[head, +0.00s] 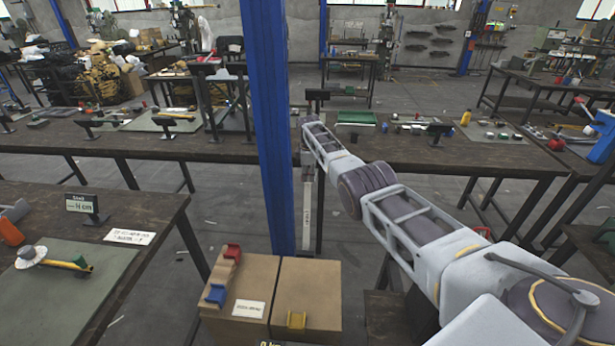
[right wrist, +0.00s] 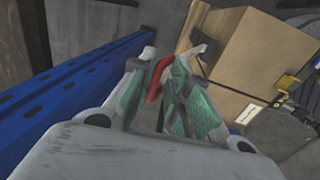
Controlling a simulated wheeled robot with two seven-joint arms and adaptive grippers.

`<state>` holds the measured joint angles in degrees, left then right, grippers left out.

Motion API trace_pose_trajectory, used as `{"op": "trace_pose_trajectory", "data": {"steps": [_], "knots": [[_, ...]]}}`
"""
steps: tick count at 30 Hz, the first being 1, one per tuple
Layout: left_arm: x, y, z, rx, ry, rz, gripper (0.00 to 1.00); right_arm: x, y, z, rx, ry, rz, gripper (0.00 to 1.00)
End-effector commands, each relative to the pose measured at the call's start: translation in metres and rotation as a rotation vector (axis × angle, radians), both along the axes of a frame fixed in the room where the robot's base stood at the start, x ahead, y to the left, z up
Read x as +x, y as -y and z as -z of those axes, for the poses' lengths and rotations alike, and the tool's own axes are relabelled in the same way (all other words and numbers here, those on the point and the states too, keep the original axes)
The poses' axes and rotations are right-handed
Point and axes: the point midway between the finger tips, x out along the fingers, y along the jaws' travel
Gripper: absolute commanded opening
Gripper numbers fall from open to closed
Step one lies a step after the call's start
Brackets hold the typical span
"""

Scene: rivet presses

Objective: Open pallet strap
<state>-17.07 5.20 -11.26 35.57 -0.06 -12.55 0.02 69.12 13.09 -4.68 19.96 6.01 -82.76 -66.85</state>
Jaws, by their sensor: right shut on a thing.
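My right arm reaches in from the right in the head view, and its gripper (head: 308,155) is beside the blue post. In the right wrist view the right gripper (right wrist: 160,95) is shut on a red piece (right wrist: 156,80) between its green-padded fingers. A pale strip (right wrist: 185,62) shows just beyond the fingertips; I cannot tell whether it joins the red piece. In the head view a long pale strip with lettering (head: 307,215) hangs below the gripper. I cannot tell whether it is the pallet strap. My left gripper is not in view.
The blue post (head: 270,130) stands close left of the gripper. Cardboard boxes (head: 308,285) sit below, with red (head: 233,252), blue (head: 215,294) and yellow (head: 297,320) pieces on them. A dark workbench (head: 60,300) is at left; a long one (head: 440,150) runs behind.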

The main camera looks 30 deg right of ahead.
Motion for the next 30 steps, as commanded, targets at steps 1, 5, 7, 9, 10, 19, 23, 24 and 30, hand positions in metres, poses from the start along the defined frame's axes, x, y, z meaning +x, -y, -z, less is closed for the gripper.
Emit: {"op": "trace_pose_trajectory", "data": {"steps": [1, 5, 7, 9, 10, 19, 23, 24, 30], "knots": [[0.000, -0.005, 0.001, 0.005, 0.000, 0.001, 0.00, -0.001, -0.004, 0.005, 0.006, -0.003, -0.007, 0.00], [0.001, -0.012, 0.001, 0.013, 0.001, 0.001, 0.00, -0.001, -0.004, 0.005, 0.007, -0.004, -0.008, 0.00], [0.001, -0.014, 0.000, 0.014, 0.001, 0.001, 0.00, -0.001, -0.005, 0.005, 0.008, -0.004, -0.008, 0.00], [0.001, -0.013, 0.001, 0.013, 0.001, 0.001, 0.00, -0.001, -0.005, 0.005, 0.008, -0.004, -0.008, 0.00], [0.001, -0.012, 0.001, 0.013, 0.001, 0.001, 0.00, -0.001, -0.005, 0.006, 0.008, -0.004, -0.008, 0.00], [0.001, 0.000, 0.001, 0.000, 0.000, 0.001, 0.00, -0.001, -0.004, 0.005, 0.007, -0.006, -0.004, 0.29], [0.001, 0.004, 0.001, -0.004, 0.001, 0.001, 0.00, -0.001, -0.003, 0.005, 0.006, -0.007, -0.003, 0.29], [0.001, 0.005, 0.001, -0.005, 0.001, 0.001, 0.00, -0.001, -0.003, 0.005, 0.006, -0.006, -0.003, 0.29], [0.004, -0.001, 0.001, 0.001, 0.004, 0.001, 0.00, -0.001, -0.002, 0.003, 0.005, -0.005, -0.001, 0.29]]}}
